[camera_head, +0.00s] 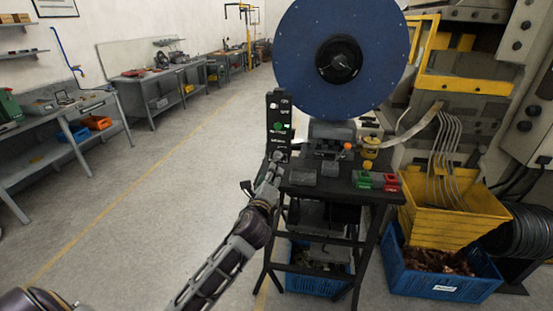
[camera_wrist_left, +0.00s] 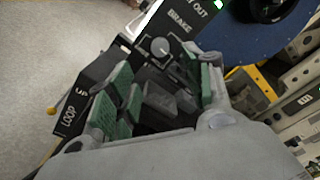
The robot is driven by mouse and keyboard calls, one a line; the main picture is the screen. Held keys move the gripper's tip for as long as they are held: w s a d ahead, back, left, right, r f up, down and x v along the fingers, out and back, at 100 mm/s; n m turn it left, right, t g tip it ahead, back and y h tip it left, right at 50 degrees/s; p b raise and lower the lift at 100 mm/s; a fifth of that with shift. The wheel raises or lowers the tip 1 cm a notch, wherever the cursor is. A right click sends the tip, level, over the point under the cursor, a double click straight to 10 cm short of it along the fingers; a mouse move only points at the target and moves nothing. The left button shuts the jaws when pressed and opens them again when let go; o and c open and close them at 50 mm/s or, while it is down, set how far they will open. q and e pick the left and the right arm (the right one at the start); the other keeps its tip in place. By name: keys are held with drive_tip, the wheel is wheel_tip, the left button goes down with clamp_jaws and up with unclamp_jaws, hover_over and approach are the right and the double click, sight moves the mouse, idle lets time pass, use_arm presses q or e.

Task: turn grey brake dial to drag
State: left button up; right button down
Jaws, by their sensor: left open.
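The grey brake dial (camera_wrist_left: 160,47) is a round knob with a pale pointer mark, on a black panel beside the printed word BRAKE. In the left wrist view it sits just beyond my open left gripper (camera_wrist_left: 163,92), whose green pads are apart with no dial between them. In the head view the left gripper (camera_head: 277,164) is at the lower part of the upright black panel (camera_head: 279,110). The dial is not clear there, and I cannot read its setting. My right gripper is not in view.
A large blue reel (camera_head: 300,60) stands behind the panel. A black machine table (camera_head: 335,191) carries green and red blocks (camera_head: 376,181). A black LOOP box (camera_wrist_left: 78,106) is left of the gripper. Yellow and blue crates (camera_head: 440,275) stand right; the left floor is open.

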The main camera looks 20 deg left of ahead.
sight(277, 157)
use_arm(q)
drive_tip(key=shift+p+x, duration=0.75)
drive_tip(key=shift+x, duration=5.1)
drive_tip(key=c, duration=1)
